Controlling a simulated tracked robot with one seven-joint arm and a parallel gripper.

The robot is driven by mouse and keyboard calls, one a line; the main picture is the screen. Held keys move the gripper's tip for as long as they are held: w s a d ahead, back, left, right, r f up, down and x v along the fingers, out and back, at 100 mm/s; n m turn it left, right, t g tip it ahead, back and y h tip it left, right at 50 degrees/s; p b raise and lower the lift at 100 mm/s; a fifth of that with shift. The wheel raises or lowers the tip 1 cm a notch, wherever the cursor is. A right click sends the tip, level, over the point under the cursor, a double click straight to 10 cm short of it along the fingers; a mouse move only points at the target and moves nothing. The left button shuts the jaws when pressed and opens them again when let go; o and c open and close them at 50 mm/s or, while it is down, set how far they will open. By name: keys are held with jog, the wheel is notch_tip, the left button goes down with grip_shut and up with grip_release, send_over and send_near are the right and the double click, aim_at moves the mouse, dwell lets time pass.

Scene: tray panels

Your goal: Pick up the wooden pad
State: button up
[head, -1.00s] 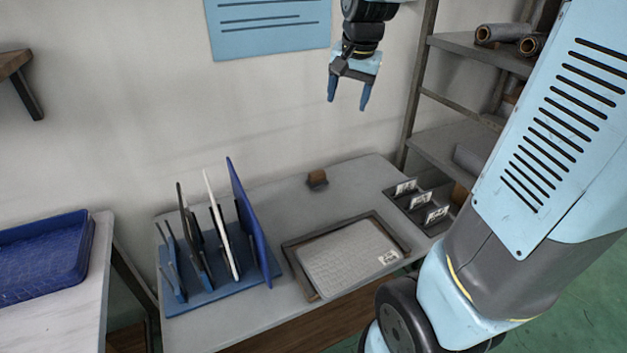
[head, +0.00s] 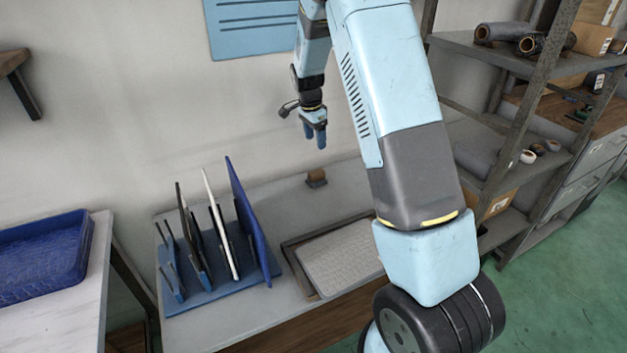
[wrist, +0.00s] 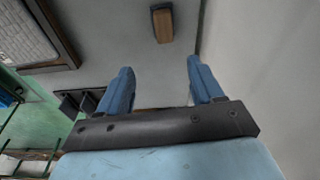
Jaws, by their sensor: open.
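The wooden pad (head: 316,177) is a small brown block on a dark base near the back edge of the grey table, by the wall. In the wrist view the pad (wrist: 162,25) shows at the top, beyond the gap between my fingers. My gripper (head: 315,143) is above the pad in the head view, apart from it. Its two blue fingers are open and empty, as the wrist view also shows (wrist: 160,70).
A blue rack (head: 215,293) with upright panels stands left on the table (head: 262,325). A framed tray (head: 303,284) holds a grey textured panel. My arm covers the table's right part. Shelves (head: 505,60) stand right. A blue basket (head: 40,265) sits on the left bench.

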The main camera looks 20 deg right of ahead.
notch_tip(320, 180, down, 2)
send_over(317, 172)
jog(key=shift+m, duration=0.3)
notch_tip(317, 172, down, 7)
jog(key=shift+a+f, duration=0.1)
jog(key=shift+f, duration=0.1)
jog(key=shift+w+f, duration=0.1)
jog(key=shift+f, duration=3.15)
jog(key=shift+c, duration=0.3)
jog(key=c, duration=1)
jog(key=shift+r, duration=0.1)
